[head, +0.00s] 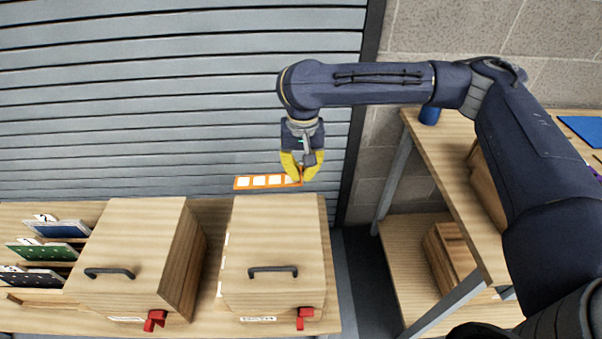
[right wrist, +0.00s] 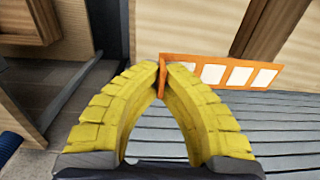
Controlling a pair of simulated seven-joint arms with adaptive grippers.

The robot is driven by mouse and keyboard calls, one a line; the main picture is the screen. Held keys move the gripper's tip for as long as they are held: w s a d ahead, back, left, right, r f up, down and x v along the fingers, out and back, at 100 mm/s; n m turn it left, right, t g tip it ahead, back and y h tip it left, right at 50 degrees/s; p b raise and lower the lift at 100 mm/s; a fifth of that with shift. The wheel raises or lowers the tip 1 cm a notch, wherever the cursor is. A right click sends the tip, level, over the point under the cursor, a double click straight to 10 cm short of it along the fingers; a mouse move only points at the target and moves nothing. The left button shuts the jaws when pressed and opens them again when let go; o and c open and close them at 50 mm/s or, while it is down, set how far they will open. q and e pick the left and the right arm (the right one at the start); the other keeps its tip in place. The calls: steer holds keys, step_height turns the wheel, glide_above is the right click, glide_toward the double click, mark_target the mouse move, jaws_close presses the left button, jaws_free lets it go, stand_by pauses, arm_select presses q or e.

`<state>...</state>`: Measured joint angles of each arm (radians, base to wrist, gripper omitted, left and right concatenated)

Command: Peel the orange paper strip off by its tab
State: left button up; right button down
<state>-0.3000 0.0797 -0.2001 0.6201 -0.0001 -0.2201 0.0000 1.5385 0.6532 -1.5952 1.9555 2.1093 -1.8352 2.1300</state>
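The orange paper strip (head: 267,181), with a row of white squares, hangs in the air above the back edge of the right wooden box, in front of the grey slatted shutter. My right gripper (head: 302,179) has its yellow fingers closed on the strip's right end. In the right wrist view, the fingertips (right wrist: 164,68) meet on the folded orange tab, and the strip (right wrist: 228,72) sticks out to the right from it. The strip looks straight and clear of any surface. My left gripper is not in view.
Two wooden boxes with dark handles and red clips, the left one (head: 132,235) and the right one (head: 270,235), stand on a bench. Card panels (head: 42,253) sit in a rack at far left. A wooden shelf unit (head: 450,165) with a blue cup (head: 429,116) stands right.

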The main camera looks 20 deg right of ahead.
steer(key=shift+r, duration=3.35)
